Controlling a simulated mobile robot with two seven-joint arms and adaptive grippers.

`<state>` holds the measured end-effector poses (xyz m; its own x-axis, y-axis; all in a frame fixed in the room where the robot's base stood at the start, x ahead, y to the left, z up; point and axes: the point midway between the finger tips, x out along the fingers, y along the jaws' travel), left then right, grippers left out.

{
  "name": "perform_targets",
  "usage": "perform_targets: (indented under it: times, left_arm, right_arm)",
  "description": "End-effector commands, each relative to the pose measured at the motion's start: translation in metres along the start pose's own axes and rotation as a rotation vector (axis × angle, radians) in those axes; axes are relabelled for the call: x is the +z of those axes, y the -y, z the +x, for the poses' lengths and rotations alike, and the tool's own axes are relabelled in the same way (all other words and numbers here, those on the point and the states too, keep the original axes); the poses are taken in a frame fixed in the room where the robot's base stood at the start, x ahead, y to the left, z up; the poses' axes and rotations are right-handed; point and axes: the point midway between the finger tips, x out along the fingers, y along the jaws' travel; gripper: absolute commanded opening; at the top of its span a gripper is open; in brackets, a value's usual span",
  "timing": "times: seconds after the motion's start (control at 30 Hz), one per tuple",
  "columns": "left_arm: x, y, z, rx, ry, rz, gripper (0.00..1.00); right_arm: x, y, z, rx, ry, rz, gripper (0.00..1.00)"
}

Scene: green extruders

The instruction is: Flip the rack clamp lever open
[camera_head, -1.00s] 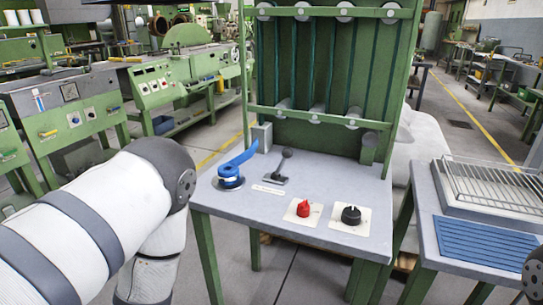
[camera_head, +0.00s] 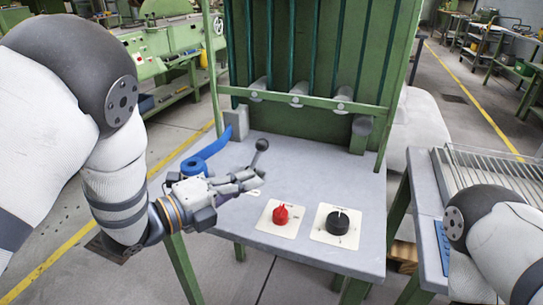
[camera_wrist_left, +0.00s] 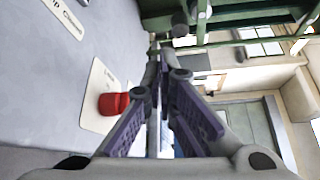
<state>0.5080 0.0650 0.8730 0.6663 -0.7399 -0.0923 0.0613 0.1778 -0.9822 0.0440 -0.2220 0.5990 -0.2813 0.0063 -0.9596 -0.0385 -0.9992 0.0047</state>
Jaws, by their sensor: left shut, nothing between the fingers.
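A dark lever with a round ball knob (camera_head: 262,145) stands on the grey table behind my left gripper; its base is partly hidden by the fingers. My left gripper (camera_head: 257,179) is shut and empty over the table, its fingers pointing right, just in front of the lever. I cannot tell whether they touch the lever. My right gripper is out of view.
A red knob (camera_head: 281,214) and a black knob (camera_head: 338,223) sit on white plates in front of the lever. A green rack frame (camera_head: 300,102) rises behind the table (camera_head: 320,262). A second table with a wire rack (camera_head: 492,172) stands at the right.

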Motion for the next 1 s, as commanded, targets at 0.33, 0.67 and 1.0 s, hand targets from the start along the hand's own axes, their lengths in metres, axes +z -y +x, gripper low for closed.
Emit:
perform_targets:
  times: [0.33, 0.67, 1.0]
  left_arm:
    - [-0.001, -0.002, 0.023, 0.0, -0.001, -0.002, 0.0]
    - [-0.001, -0.004, 0.096, 0.002, -0.001, -0.005, 0.0]
    - [0.036, -0.001, 0.087, 0.001, 0.002, -0.003, 0.0]
  right_arm:
    - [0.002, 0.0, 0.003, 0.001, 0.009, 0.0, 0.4]
    - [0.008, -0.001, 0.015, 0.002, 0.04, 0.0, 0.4]
    - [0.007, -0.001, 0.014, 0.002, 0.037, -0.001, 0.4]
